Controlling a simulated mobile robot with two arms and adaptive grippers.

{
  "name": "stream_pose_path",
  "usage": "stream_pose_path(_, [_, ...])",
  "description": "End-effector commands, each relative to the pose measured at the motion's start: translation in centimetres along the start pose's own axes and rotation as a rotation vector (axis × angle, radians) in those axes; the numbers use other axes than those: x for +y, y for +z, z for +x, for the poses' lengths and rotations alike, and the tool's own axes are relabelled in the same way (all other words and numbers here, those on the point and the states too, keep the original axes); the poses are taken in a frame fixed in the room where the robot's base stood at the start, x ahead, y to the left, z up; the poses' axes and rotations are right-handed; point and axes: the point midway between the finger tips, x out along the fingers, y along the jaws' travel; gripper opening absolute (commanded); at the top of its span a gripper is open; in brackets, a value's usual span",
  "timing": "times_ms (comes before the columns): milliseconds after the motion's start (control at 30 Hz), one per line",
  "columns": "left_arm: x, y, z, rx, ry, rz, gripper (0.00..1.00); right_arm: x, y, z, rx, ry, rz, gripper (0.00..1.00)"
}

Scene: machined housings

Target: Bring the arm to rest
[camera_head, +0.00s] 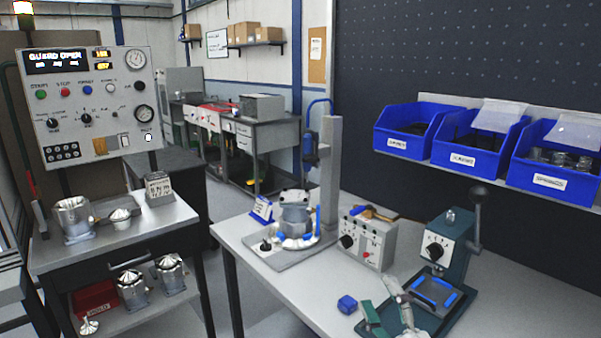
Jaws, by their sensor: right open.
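My right gripper (378,296) is at the bottom of the head view, low over the front part of the grey table (240,236). Its two fingers are spread, with nothing visible between them. A small blue block (347,304) is just left of the fingers; I cannot tell whether they touch it. The teal lever press (452,240) stands just right of and behind the gripper. Most of the right arm is outside the picture. My left gripper does not show.
A grey control box (366,243) and a station with a column (329,180) stand behind. Blue bins (552,182) hang on the dark wall. A cart (165,218) with metal housings stands left under a control panel (92,105). The table's front left is mostly clear.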

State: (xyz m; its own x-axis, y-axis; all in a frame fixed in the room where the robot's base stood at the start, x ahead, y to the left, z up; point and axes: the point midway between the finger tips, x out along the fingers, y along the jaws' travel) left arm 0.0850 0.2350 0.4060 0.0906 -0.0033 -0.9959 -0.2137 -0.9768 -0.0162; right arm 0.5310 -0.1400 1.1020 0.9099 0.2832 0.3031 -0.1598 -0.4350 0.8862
Motion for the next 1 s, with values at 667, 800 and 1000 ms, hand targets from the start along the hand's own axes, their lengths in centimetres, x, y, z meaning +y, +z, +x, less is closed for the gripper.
stream_pose_path(667, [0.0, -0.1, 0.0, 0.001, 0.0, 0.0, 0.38, -16.4, 7.0, -29.9, -1.32, -0.685, 0.897, 0.66])
stream_pose_path(800, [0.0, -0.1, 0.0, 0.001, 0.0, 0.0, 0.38, -17.0, 5.3, -33.8, -1.443, -0.785, 0.956, 0.66])
stream_pose_path(1000, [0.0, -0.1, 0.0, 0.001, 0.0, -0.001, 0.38, -21.7, 7.0, -34.8, -1.479, -0.818, 0.957, 0.66])
